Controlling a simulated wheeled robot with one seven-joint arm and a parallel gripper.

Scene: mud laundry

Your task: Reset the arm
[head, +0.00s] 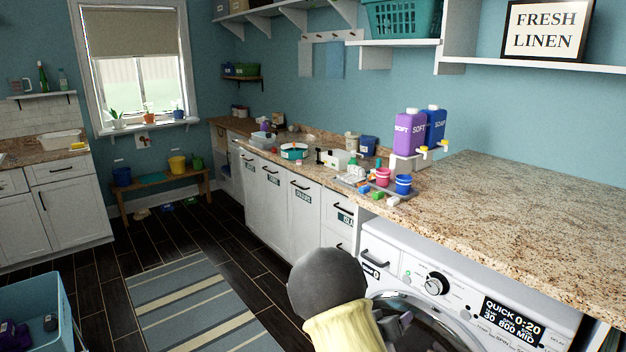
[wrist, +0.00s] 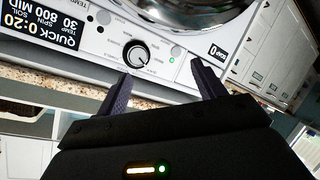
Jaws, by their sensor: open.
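My gripper (wrist: 160,70) shows in the wrist view with its two dark fingers spread apart. Nothing is held between them. The fingers point toward the front panel of the white washing machine (wrist: 175,20), near its round dial (wrist: 136,55). In the head view, a dark rounded part of my arm with a pale yellow section stands in front of the washing machine (head: 400,258). I cannot make out my fingers clearly there.
A granite counter (head: 530,210) runs above the machine, with purple (head: 408,135) and blue (head: 434,125) dispensers and small cups. White cabinets (head: 270,190) line the wall. A blue bin (head: 40,300) stands at the lower left. A striped rug (head: 200,300) lies on the clear floor.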

